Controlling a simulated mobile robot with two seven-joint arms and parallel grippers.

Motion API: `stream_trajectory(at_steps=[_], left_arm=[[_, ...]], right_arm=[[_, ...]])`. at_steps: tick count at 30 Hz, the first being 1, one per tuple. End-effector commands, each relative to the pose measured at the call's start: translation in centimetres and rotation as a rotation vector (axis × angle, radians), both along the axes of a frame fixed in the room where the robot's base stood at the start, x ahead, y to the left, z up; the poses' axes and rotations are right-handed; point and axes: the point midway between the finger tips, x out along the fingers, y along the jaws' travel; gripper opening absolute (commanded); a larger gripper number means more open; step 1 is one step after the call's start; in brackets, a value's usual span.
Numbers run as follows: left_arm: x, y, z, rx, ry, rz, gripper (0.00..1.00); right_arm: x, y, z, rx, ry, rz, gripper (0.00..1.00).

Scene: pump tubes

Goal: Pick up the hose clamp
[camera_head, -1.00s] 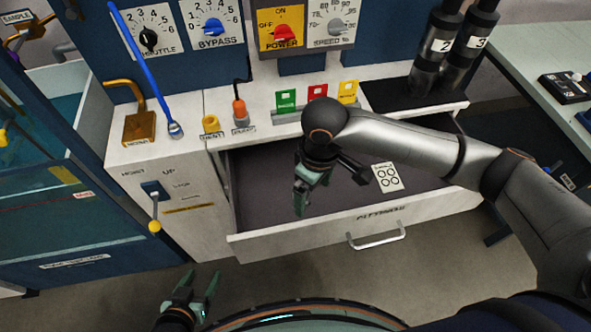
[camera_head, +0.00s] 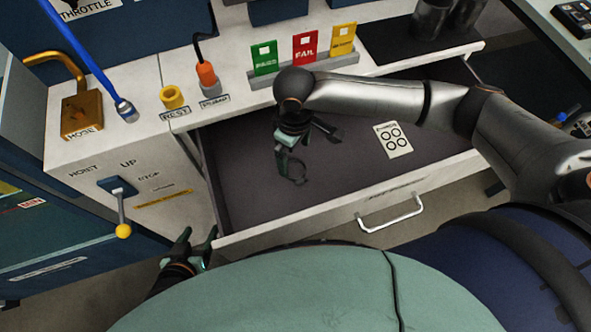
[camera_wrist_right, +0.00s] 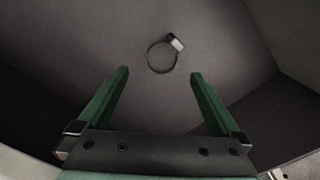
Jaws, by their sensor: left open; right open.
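The hose clamp (camera_wrist_right: 150,63) is a thin dark ring with a small pale screw housing. In the right wrist view it lies on the drawer floor, beyond and between my right fingertips, apart from them. My right gripper (camera_wrist_right: 160,75) is open and empty. In the head view the right gripper (camera_head: 289,172) points down inside the open drawer, left of its middle; a thin dark curve beside its fingers may be the clamp, but I cannot tell surely. My left gripper (camera_head: 198,235) is open and empty, low in front of the cabinet near the drawer's front left corner.
The drawer (camera_head: 250,229) is pulled open, with a handle (camera_head: 391,218) on its front. A card with circles (camera_head: 393,140) lies inside. Green, red and yellow tags (camera_head: 304,47) stand on the counter behind. A lever with a yellow knob (camera_head: 123,231) sticks out at the left.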

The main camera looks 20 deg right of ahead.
Motion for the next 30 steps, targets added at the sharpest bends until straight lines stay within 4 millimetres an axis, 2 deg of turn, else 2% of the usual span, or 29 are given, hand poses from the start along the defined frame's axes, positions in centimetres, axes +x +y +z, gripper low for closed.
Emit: stream_trajectory(at_steps=[12, 21, 30], left_arm=[[0.5, -0.7, -0.7, -0.008, -0.004, -0.015, 0.68], [0.6, -0.8, -0.6, -0.007, -0.005, -0.017, 0.68], [0.7, -0.7, -0.5, -0.007, -0.008, -0.016, 0.68]], right_arm=[[-0.1, 0.4, -5.0, -0.001, 0.0, 0.001, 1.0], [-0.1, 0.4, -5.4, 0.0, -0.001, 0.002, 1.0], [-0.1, 0.4, -5.4, -0.001, -0.001, 0.001, 0.67]])
